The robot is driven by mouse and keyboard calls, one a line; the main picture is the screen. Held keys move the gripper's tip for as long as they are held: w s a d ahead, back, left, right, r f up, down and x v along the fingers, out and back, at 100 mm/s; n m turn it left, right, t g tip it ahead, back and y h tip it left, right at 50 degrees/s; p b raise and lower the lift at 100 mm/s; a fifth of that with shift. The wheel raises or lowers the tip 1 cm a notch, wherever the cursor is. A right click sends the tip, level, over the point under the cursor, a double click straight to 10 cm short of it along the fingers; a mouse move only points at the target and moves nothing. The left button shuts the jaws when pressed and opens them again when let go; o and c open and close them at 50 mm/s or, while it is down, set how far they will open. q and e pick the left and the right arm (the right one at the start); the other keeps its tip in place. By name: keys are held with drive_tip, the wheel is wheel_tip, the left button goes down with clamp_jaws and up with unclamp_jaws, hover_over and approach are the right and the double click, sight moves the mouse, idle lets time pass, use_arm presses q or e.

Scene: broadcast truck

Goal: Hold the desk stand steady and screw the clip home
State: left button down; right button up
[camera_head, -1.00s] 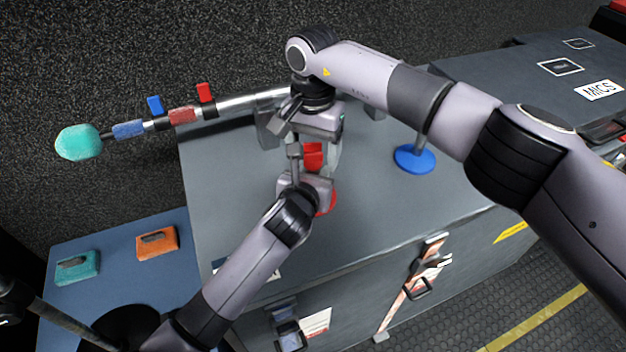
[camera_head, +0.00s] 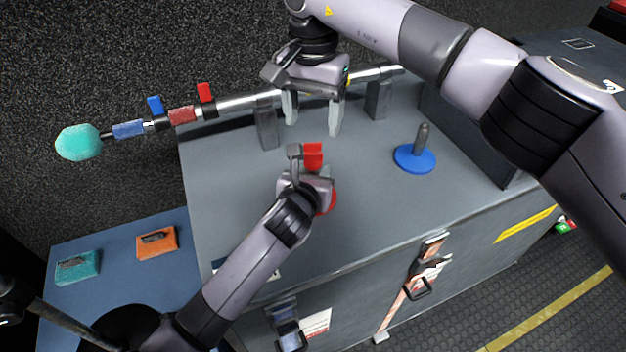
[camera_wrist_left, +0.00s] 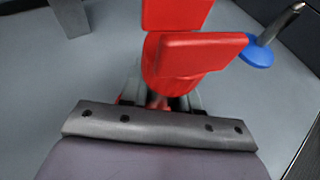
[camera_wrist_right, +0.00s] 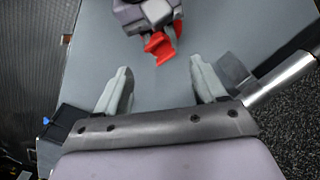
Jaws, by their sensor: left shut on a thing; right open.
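The red desk stand stands on the grey case top, its round red base (camera_head: 327,201) partly hidden behind my left gripper (camera_head: 305,172). A red clip (camera_head: 313,156) sits on top of it; the clip fills the upper middle of the left wrist view (camera_wrist_left: 180,55). My left gripper is shut on the stand below the clip. My right gripper (camera_head: 313,115) is open and empty, above and beyond the clip. In the right wrist view the clip (camera_wrist_right: 158,45) lies ahead of the spread fingers, apart from them. Whether the clip is fully seated cannot be seen.
A blue-based stand (camera_head: 414,158) stands to the right on the case. A long boom pole (camera_head: 240,104) with a teal foam end lies along the back on grey supports (camera_head: 267,125). Orange (camera_head: 157,243) and teal (camera_head: 78,267) pieces lie on a blue surface at lower left.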

sight(313, 151)
drive_tip(key=shift+f, duration=0.2)
drive_tip(key=shift+f, duration=3.95)
drive_tip(key=c, duration=1.1)
drive_tip(key=o, duration=1.2)
drive_tip(key=shift+c, duration=0.2)
drive_tip(key=shift+r, duration=0.1)
drive_tip(key=shift+r, duration=2.2)
